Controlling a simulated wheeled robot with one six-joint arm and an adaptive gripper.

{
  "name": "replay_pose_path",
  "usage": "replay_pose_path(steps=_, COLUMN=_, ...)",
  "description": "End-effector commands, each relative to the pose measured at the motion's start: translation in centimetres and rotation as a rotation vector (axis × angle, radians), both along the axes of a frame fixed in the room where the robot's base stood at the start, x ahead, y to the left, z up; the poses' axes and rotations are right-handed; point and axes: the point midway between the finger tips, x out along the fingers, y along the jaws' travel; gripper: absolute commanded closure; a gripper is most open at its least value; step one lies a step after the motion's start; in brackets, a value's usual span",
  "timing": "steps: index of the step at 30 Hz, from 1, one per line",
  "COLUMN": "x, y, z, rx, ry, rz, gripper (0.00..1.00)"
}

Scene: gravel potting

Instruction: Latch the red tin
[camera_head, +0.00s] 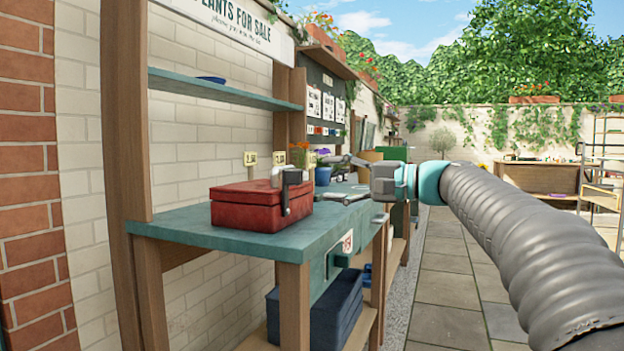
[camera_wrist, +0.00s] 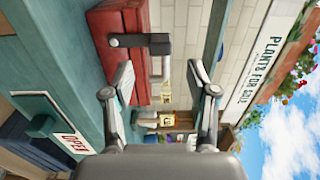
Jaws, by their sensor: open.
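The red tin (camera_head: 248,208) is a box with its lid down, standing on the green-topped bench. A grey metal latch (camera_head: 287,188) is at its right end, with a bar near the lid and a strip hanging down the side. I cannot tell whether it is fastened. My gripper (camera_head: 338,176) is open and empty, to the right of the tin and apart from it. In the wrist view the tin (camera_wrist: 116,22) and the dark latch (camera_wrist: 157,43) are beyond the spread fingers (camera_wrist: 158,80). The latch lies roughly ahead of the gap between them.
The bench top (camera_head: 190,225) is bare in front of the tin. Small yellow tags (camera_head: 250,158), a blue pot (camera_head: 323,176) and flowers stand behind. A shelf (camera_head: 220,93) runs above. Dark blue crates (camera_head: 335,312) sit below. The paved path is clear.

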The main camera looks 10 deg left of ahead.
Motion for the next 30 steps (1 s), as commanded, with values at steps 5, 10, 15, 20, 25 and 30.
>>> replay_pose_path(steps=5, x=-0.8, y=-2.9, z=0.0, rx=0.001, ry=0.001, rz=-0.002, gripper=0.42)
replay_pose_path(steps=10, x=-1.3, y=-4.2, z=0.0, rx=0.001, ry=0.0, rz=0.0, gripper=0.42)
replay_pose_path(steps=15, x=-1.4, y=-4.4, z=0.0, rx=0.001, ry=0.0, rz=0.001, gripper=0.42)
replay_pose_path(steps=20, x=-1.3, y=-4.4, z=0.0, rx=0.001, ry=0.0, rz=0.001, gripper=0.42)
replay_pose_path(steps=25, x=-0.5, y=-4.7, z=-0.7, rx=-0.034, ry=-0.008, rz=-0.038, gripper=0.42)
replay_pose_path(steps=30, x=1.6, y=-6.0, z=-8.5, rx=-0.207, ry=0.081, rz=-0.127, gripper=0.42)
